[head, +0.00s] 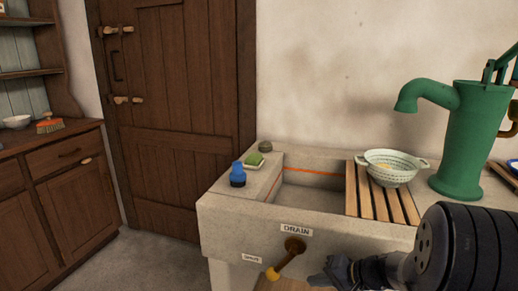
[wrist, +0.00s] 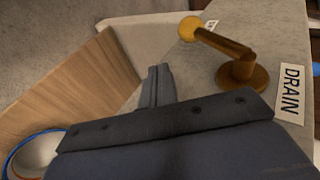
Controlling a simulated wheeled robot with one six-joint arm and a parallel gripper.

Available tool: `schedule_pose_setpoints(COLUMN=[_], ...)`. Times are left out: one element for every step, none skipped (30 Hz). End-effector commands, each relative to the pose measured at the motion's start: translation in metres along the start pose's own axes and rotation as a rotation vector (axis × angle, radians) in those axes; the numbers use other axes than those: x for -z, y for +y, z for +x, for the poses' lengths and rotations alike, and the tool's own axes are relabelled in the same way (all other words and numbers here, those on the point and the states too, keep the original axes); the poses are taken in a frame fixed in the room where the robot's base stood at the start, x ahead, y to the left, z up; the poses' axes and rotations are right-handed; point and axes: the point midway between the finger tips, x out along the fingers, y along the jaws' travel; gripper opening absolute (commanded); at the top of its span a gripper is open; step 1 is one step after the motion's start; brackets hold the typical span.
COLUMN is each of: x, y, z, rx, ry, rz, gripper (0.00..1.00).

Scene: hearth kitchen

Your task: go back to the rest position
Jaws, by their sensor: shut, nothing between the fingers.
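My gripper (head: 338,272) is low in front of the stone sink (head: 237,220), at the lower right of the head view. In the wrist view its fingers (wrist: 157,85) are together, with nothing between them. The drain lever (head: 285,262) sticks out of the sink front, just left of my gripper and apart from it. In the wrist view the lever (wrist: 222,43) shows its brass knob and round brown base, beside the DRAIN label (wrist: 289,95).
A blue-and-black bottle (head: 238,174) and a green sponge (head: 254,160) stand on the sink's left ledge. A colander (head: 391,168) sits on a slatted wooden rack (head: 363,200) beside a green pump (head: 460,140). A blue-rimmed bowl (wrist: 38,153) shows low in the wrist view. Floor at left is clear.

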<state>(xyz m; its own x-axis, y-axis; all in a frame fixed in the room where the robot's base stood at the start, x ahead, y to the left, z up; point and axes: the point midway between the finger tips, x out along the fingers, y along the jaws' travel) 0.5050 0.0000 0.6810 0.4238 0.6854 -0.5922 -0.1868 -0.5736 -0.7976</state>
Motion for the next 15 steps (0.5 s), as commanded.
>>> schedule_pose_setpoints(x=[0.001,0.001,0.001,0.001,0.001,0.002,0.002,0.002,0.002,0.003,0.003,0.003,0.003,0.003,0.003], y=[-0.005,-0.005,-0.006,-0.006,-0.006,-0.006,-0.007,-0.007,-0.007,-0.007,-0.008,-0.008,-0.009,-0.009,-0.009], z=[-0.005,-0.006,-0.007,-0.008,-0.009,-0.01,-0.011,-0.012,-0.013,-0.014,-0.015,-0.016,-0.017,-0.017,-0.018], rx=[-0.018,-0.027,-0.04,-0.051,-0.06,-0.072,-0.082,-0.092,-0.105,-0.114,-0.124,-0.136,-0.145,-0.155,-0.167], ry=[-0.001,-0.001,-0.001,-0.001,-0.002,-0.002,-0.001,-0.001,-0.002,-0.001,0.0,-0.001,-0.001,-0.001,-0.001], rz=[-0.003,-0.005,-0.008,-0.01,-0.012,-0.015,-0.017,-0.019,-0.021,-0.023,-0.025,-0.027,-0.029,-0.031,-0.033], gripper=[0.0,0.0,0.0,0.0,0.0,0.0,0.0,0.0,0.0,0.0,0.0,0.0,0.0,0.0,0.0])
